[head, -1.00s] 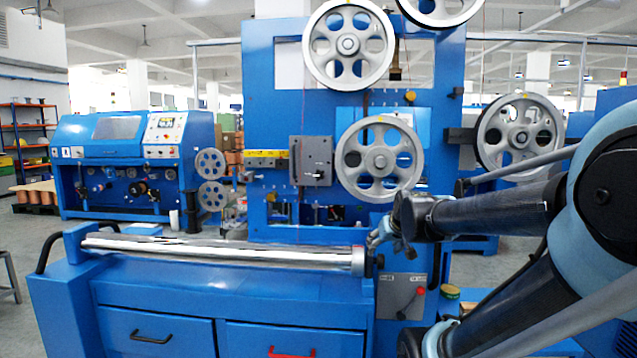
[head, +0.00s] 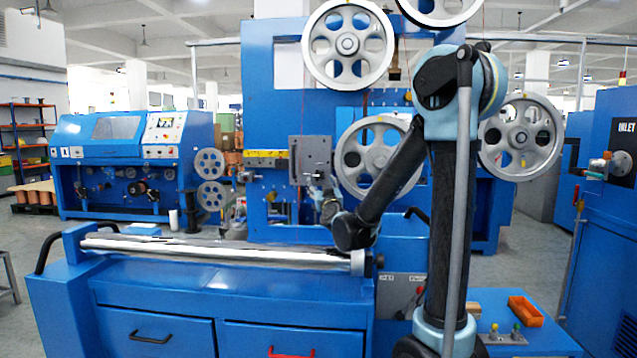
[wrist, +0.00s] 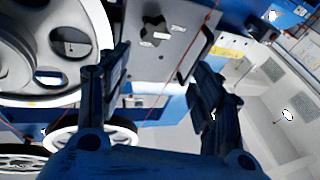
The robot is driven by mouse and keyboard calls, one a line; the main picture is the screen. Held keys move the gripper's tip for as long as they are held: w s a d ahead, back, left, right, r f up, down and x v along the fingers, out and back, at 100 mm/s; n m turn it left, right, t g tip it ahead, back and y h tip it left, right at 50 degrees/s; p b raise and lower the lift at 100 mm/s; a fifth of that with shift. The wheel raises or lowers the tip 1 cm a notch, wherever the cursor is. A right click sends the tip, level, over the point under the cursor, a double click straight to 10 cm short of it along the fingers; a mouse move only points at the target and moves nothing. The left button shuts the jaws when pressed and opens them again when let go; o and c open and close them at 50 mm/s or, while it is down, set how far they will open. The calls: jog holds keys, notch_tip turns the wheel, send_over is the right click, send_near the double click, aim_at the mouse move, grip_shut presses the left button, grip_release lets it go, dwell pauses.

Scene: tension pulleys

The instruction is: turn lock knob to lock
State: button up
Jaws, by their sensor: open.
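The lock knob (wrist: 155,31) is a dark, star-shaped knob on a grey plate (wrist: 172,58) in the wrist view. The same grey plate (head: 309,150) stands upright on the blue machine in the head view. There the knob is hard to make out by my gripper (head: 319,187), which is just in front of the plate's lower part. In the wrist view my gripper (wrist: 160,75) is open and empty. Its two fingers are spread, with the knob beyond them, above and between the tips, apart from both.
A large grey pulley wheel (wrist: 60,45) is close to the left finger. A dark handle (wrist: 192,57) on the plate is near the right finger. Thin red wires run by the plate. A long metal roller (head: 215,250) lies on the blue bench below my arm.

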aim_at(318, 177)
notch_tip(318, 177, down, 4)
jog(key=a+m+t+h, duration=0.2)
jog(key=a+m+h, duration=0.15)
jog(key=h, duration=0.25)
jog(key=shift+m, duration=0.35)
jog(key=x, duration=0.8)
jog(key=d+x, duration=0.1)
jog(key=x, duration=0.3)
jog(key=shift+r, duration=0.1)
jog(key=c, duration=1.1)
